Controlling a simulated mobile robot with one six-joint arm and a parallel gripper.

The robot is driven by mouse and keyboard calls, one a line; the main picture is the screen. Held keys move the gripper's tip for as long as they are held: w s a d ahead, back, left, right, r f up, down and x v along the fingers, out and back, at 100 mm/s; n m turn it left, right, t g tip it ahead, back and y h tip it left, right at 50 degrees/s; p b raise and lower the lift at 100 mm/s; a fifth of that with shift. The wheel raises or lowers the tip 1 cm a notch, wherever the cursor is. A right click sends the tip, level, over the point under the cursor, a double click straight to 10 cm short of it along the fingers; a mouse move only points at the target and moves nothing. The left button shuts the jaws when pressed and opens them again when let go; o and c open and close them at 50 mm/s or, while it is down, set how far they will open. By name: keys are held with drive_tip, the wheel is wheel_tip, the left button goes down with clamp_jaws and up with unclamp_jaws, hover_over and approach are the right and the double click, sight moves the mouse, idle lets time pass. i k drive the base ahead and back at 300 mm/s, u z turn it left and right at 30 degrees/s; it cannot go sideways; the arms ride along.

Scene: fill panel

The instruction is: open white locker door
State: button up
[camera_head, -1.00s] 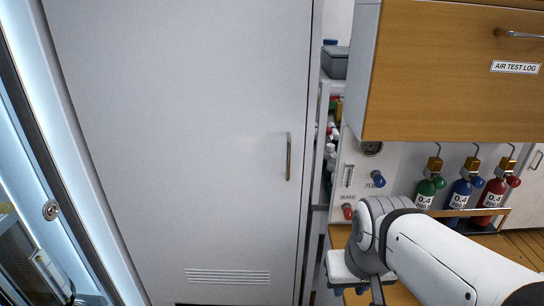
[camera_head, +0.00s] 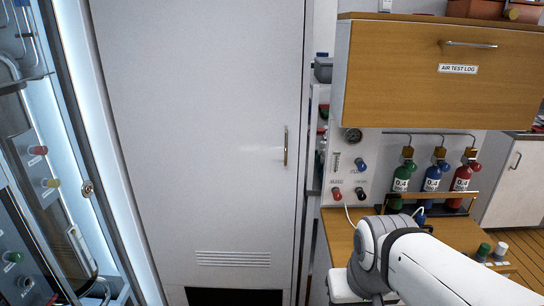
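The white locker door (camera_head: 205,130) stands shut and fills the middle left of the view. Its slim vertical metal handle (camera_head: 286,146) sits near the door's right edge. A row of vent slots (camera_head: 233,259) runs across the door low down. My arm comes in from the lower right, below and to the right of the handle and apart from the door. My gripper's fingers are not visible; the arm's end runs out of the bottom of the picture.
A wooden cabinet labelled AIR TEST LOG (camera_head: 440,75) hangs at the upper right. Below it are small green, blue and red cylinders (camera_head: 433,178) and a gauge panel (camera_head: 350,170). A wooden counter (camera_head: 343,240) lies under my arm. A lit glass-fronted cabinet (camera_head: 85,150) stands at left.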

sight(205, 96)
drive_tip(key=z, duration=0.15)
drive_tip(key=i, duration=0.85)
drive_tip(key=u, duration=0.05)
